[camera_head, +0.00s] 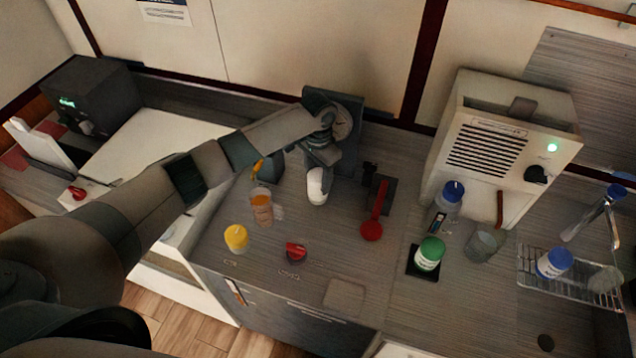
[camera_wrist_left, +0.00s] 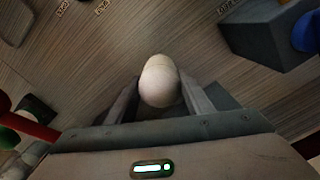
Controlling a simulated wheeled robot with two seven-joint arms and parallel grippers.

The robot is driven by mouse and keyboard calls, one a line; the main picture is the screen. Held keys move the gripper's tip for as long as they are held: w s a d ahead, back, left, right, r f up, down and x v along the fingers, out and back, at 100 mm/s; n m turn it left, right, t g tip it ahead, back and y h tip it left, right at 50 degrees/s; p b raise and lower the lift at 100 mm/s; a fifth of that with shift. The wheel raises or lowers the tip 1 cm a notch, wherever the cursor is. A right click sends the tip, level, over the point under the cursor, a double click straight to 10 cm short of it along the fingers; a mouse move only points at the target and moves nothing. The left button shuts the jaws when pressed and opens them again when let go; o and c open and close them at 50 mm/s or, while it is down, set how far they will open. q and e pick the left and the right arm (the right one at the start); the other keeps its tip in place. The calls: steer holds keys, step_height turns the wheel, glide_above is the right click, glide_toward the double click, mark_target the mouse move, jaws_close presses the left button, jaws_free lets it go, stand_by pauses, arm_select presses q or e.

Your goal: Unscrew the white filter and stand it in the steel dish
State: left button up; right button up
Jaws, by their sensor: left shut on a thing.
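The white filter (camera_head: 317,187) shows below my left gripper (camera_head: 322,170) in the head view, in front of a dark upright panel (camera_head: 347,110) at the back of the counter. In the left wrist view the rounded white filter (camera_wrist_left: 159,83) sits between the two fingers of my left gripper (camera_wrist_left: 160,100), which is shut on it. The filter's upper end is hidden by the gripper, so I cannot tell whether it is still attached. I cannot make out a steel dish. My right gripper is not in view.
A glass with orange contents (camera_head: 262,207), a yellow jar (camera_head: 236,238) and a red-topped item (camera_head: 296,253) stand left and in front. A red-handled item (camera_head: 372,229), green-lidded jar (camera_head: 430,253) and blue-lidded bottle (camera_head: 448,198) are right.

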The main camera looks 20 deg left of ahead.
arm_select(q)
steer(key=o, duration=0.9)
steer(key=m, duration=0.8)
steer(key=shift+m, duration=0.3)
steer(key=m, duration=0.4)
steer(key=shift+b, duration=0.35)
steer(key=m+b, duration=0.1)
steer(key=m, duration=0.4)
steer(key=shift+m, duration=0.4)
